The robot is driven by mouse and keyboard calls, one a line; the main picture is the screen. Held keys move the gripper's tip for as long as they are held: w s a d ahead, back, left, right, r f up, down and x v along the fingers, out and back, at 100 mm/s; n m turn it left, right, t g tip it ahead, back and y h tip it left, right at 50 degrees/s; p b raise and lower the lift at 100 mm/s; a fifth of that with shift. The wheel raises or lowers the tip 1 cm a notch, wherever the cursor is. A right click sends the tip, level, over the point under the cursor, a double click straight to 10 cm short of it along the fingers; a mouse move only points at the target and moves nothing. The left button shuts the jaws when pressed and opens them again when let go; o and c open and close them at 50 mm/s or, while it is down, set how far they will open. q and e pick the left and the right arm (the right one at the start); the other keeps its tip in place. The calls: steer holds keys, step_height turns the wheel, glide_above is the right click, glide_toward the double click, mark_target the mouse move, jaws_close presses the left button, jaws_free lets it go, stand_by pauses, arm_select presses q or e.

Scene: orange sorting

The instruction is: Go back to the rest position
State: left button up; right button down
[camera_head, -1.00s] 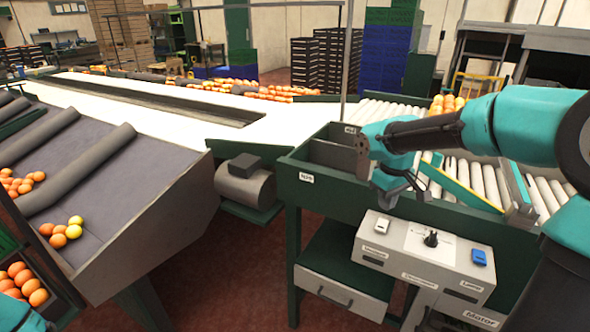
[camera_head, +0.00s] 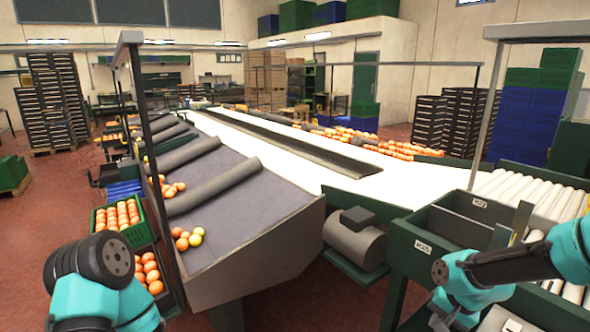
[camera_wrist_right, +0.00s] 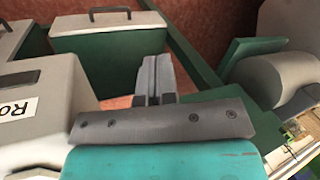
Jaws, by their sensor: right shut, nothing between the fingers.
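My right gripper (camera_head: 438,318) is at the lower right of the head view, in front of the green sorting bin (camera_head: 400,250). Its fingers are small and partly cut off by the bottom edge there. In the right wrist view the two grey fingers of the right gripper (camera_wrist_right: 153,75) are pressed together with nothing between them.
A sloped grey table (camera_head: 262,228) with a few oranges stands in the middle. A green crate of oranges (camera_head: 140,236) is beside my left arm. A white conveyor (camera_head: 300,165) runs behind. A grey motor (camera_head: 355,240) sits left of the bin. A grey box (camera_wrist_right: 35,120) is left in the wrist view.

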steer(key=s+a+f+n, duration=0.2)
steer(key=s+a+f, duration=0.2)
steer(key=f, duration=0.6)
steer(key=s+a+f+n+g, duration=0.1)
steer(key=s+a+f, duration=0.3)
steer(key=f, duration=0.6)
steer(key=s+a+f+n+y, duration=0.1)
steer(key=s+a+f, duration=0.3)
steer(key=f, duration=0.6)
steer(key=shift+s+a+n+g, duration=0.25)
steer(key=shift+s+n+g, duration=0.2)
steer(key=shift+n, duration=0.35)
